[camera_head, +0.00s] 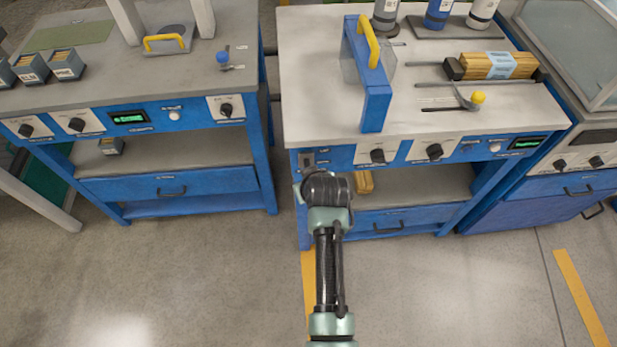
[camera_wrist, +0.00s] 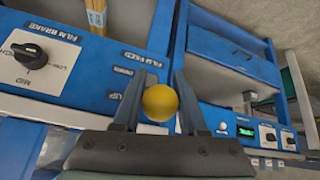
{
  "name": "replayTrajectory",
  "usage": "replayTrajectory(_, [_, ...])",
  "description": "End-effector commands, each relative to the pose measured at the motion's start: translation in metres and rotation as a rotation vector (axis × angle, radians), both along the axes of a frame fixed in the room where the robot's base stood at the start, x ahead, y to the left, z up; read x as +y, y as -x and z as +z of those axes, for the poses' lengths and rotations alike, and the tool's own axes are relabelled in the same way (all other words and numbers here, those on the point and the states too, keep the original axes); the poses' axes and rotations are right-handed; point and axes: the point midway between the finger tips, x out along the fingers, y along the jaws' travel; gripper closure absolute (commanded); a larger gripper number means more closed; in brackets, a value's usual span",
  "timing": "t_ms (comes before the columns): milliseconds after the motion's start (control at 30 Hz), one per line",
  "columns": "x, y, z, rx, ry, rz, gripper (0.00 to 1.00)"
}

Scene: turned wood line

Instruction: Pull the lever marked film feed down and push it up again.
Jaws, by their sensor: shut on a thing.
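The film feed lever shows in the wrist view by its round yellow knob (camera_wrist: 160,103), in front of a blue panel with the labels FILM FEED, DOWN and UP. My gripper (camera_wrist: 157,82) is shut on this knob, one dark finger on each side. The lever's stem is hidden behind the knob, and I cannot tell whether it stands up or down. In the head view my arm reaches to the left end of the middle bench's blue front panel (camera_head: 341,157). There my wrist hides the fingers and the lever.
A film brake dial (camera_wrist: 30,55) sits beside the lever on the same panel. On the bench top (camera_head: 315,75) stand a blue frame (camera_head: 375,105) with a yellow handle and another yellow-knobbed lever (camera_head: 478,97). A second bench (camera_head: 165,187) stands to the left, with open floor between.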

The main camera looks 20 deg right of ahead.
Motion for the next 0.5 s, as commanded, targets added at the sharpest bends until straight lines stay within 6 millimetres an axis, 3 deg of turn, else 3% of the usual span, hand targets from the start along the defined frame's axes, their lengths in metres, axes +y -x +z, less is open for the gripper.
replayTrajectory(33, [-0.0011, -0.0042, 0.0082, -0.015, 0.003, 0.000, 1.00])
replayTrajectory(500, [-0.0018, -0.0072, 0.0118, -0.025, 0.006, 0.000, 1.00])
